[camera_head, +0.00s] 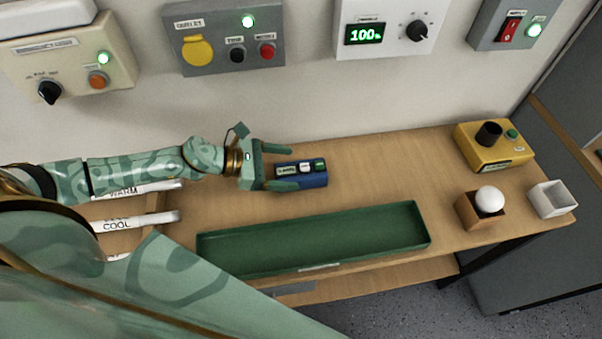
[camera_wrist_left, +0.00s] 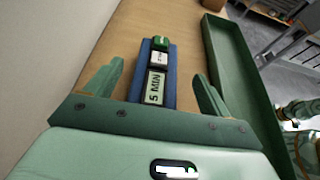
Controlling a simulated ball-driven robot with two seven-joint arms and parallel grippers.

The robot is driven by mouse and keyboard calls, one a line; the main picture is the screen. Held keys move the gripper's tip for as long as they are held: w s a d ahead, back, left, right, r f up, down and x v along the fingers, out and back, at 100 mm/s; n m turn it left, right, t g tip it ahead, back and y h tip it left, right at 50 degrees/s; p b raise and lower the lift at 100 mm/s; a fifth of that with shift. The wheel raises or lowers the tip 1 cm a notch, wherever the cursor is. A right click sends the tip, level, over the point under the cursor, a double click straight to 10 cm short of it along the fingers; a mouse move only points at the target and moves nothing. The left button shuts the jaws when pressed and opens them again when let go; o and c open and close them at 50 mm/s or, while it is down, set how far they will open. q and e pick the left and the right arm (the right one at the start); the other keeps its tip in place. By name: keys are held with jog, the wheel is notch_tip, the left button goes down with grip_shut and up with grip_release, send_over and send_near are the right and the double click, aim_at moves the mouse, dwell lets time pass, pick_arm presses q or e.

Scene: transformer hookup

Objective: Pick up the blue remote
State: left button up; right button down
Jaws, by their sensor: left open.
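The blue remote (camera_head: 316,180) lies on the wooden table against no other object, between the wall and the green tray. It has a pale display, a white button and a green button on top. It also shows in the left wrist view (camera_wrist_left: 171,92), where the display reads "5 MIN". My left gripper (camera_head: 288,166) is open, with one finger on each side of the remote's near end. In the left wrist view the fingers (camera_wrist_left: 158,85) stand apart from the remote, with a gap on both sides. My right gripper is not in view.
A long green tray (camera_head: 425,222) lies at the table's front. A yellow box (camera_head: 470,152), a wooden block with a white ball (camera_head: 489,200) and a white open box (camera_head: 552,200) stand at the right. Control panels hang on the wall. The table right of the remote is clear.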

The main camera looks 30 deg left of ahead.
aim_at(300, 168)
pick_arm(q)
jog(key=x, duration=0.4)
jog(key=shift+w+d+f, duration=0.15)
jog(key=shift+w+f, duration=0.05)
jog(key=shift+w, duration=0.1)
jog(key=c, duration=1.2)
jog(key=shift+o, duration=0.2)
